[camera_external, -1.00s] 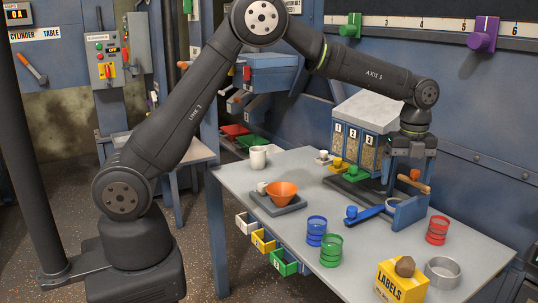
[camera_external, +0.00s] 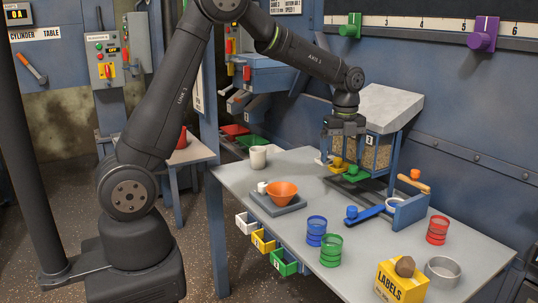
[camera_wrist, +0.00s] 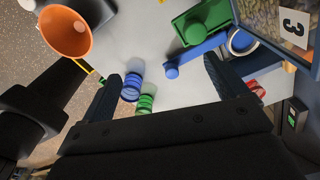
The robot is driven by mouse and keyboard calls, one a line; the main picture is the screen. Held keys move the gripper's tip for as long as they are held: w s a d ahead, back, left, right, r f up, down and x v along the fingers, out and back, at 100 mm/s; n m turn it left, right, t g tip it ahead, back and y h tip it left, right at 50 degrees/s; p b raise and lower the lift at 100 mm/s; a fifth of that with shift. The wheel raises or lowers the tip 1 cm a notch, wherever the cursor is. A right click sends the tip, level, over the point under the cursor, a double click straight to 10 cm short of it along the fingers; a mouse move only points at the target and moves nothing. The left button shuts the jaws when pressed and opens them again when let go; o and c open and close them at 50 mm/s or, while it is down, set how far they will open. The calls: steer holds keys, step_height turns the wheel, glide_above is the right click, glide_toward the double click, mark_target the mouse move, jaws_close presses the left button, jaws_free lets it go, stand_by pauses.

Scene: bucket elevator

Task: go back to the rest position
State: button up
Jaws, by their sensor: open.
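My gripper (camera_external: 342,148) hangs above the back part of the grey table (camera_external: 300,180), in front of the numbered hopper box (camera_external: 388,108). In the wrist view my gripper (camera_wrist: 160,88) has its two fingers wide apart with nothing between them. Below it on the table are the blue cups (camera_wrist: 131,88) and the green cups (camera_wrist: 145,103), well clear of the fingers. My arm is bent, with the wrist pointing down. Part of the hopper's front is hidden behind my gripper.
An orange bowl (camera_external: 283,191) sits on a grey scale at the left. A white mug (camera_external: 258,157) is at the back left.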

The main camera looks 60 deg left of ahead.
steer(key=s+a+n, duration=0.2)
steer(key=s+a, duration=0.7)
steer(key=a, duration=0.5)
steer(key=shift+s+f+n, duration=0.25)
steer(key=shift+n, duration=0.15)
steer(key=shift+d, duration=0.1)
steer(key=w+d+m, duration=0.1)
steer(key=w+d, duration=0.4)
steer(key=d, duration=0.4)
steer(key=w+d+m, duration=0.2)
steer(key=w+d, duration=0.4)
steer(key=d, duration=0.2)
steer(key=shift+d+r, duration=0.25)
steer(key=shift+d, duration=0.1)
steer(key=shift+a, duration=0.1)
